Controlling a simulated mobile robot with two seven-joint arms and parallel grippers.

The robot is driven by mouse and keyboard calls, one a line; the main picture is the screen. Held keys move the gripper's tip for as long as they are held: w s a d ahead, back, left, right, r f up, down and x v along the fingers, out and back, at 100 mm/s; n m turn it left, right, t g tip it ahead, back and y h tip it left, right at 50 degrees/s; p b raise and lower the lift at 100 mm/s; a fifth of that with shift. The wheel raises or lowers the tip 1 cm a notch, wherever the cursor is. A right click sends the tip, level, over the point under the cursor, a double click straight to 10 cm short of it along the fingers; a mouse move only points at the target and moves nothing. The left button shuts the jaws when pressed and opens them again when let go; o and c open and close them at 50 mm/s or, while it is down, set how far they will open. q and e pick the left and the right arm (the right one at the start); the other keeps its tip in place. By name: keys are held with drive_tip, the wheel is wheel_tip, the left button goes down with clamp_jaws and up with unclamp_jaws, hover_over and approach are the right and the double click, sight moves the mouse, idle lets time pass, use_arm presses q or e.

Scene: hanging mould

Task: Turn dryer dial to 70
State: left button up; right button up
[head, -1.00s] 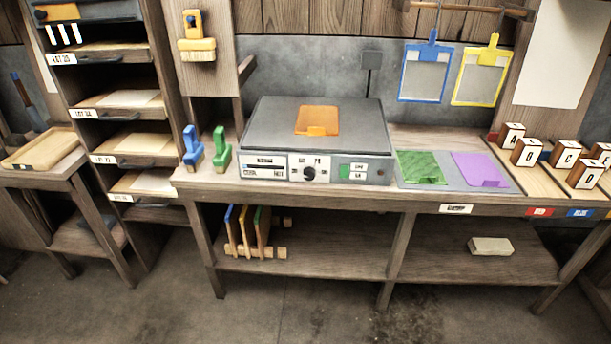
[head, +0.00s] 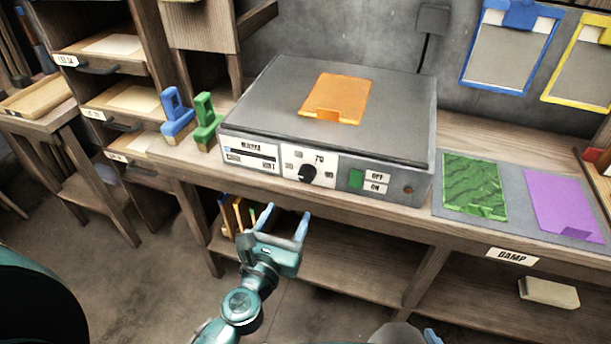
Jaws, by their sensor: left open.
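The dryer (head: 250,110) is a grey box with a flat dark top on the bench. Its dial (head: 307,174) is a black knob on a white panel on the front, with a 70 mark (head: 319,159) above it and other marks too small to read. I cannot tell exactly where the knob points. My left gripper (head: 284,214) is open and empty, in front of the bench edge, below and apart from the dial. At the bottom edge, a small blue tip (head: 432,336) may belong to my right gripper; the rest is out of frame.
An orange piece (head: 337,98) lies on the dryer top. Blue (head: 178,115) and green (head: 206,122) handled tools stand left. Green (head: 475,186) and purple (head: 562,203) sheets lie right.

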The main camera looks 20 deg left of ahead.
sight(305, 178)
use_arm(q)
drive_tip(key=w, duration=1.1)
drive_tip(key=shift+d+p, duration=0.2)
drive_tip(key=shift+p, duration=0.15)
drive_tip(key=shift+c, duration=0.4)
drive_tip(key=c, duration=0.9)
